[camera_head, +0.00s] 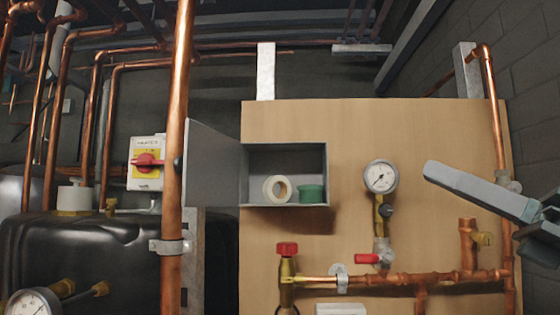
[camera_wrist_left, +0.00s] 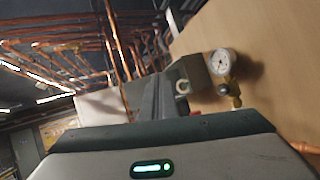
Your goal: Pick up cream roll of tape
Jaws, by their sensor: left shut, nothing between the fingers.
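The cream roll of tape (camera_head: 277,189) stands on edge inside an open grey wall box (camera_head: 327,170), its hole facing out. A green roll (camera_head: 311,193) sits right beside it. In the left wrist view the cream roll shows small and pale (camera_wrist_left: 182,87), in the box (camera_wrist_left: 194,70). My left gripper (camera_head: 432,173) reaches in from the right edge of the head view. It is shut and empty, in front of the board, to the right of the box and the gauge, well apart from the tape. My right gripper is not in view.
The box's grey door (camera_head: 212,165) stands open to the left. A pressure gauge (camera_head: 380,177) with a valve is between the box and my gripper. A copper pipe (camera_head: 174,110) rises left of the door. More copper pipes (camera_head: 440,278) run along the board's bottom.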

